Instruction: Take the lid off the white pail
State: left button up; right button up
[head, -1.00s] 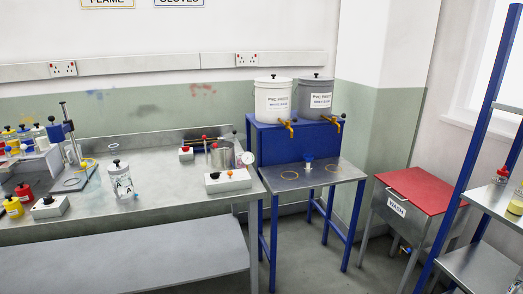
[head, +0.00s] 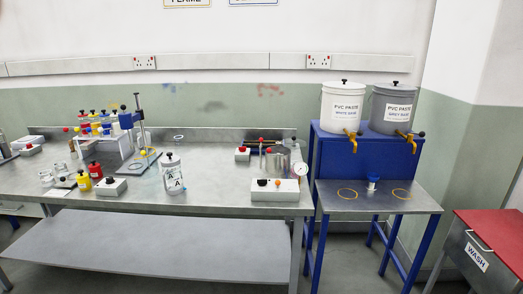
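The white pail (head: 341,112) stands at the left on top of a blue stand, at the right of the head view. Its label reads "PVC PASTE" with a second line in blue. A white lid (head: 343,84) with a small black knob sits on it, and a brass tap (head: 352,138) comes out low at its front. Neither of my grippers shows in the head view.
A grey pail (head: 392,108) with a lid and tap stands right beside the white one. The blue stand (head: 362,158) has a lower metal shelf (head: 378,199) in front holding a small blue-and-white cup (head: 373,183). A steel bench (head: 220,199) with jars stands left; a red-topped wash tank (head: 492,232) stands right.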

aim_at(343, 84)
jog(key=l+u, duration=0.65)
jog(key=l, duration=0.2)
jog(key=l+u, duration=0.25)
jog(key=l, duration=0.35)
jog(key=k+l+u, duration=0.2)
jog(key=l, duration=0.35)
jog(key=i+l, duration=0.05)
jog(key=i, duration=0.05)
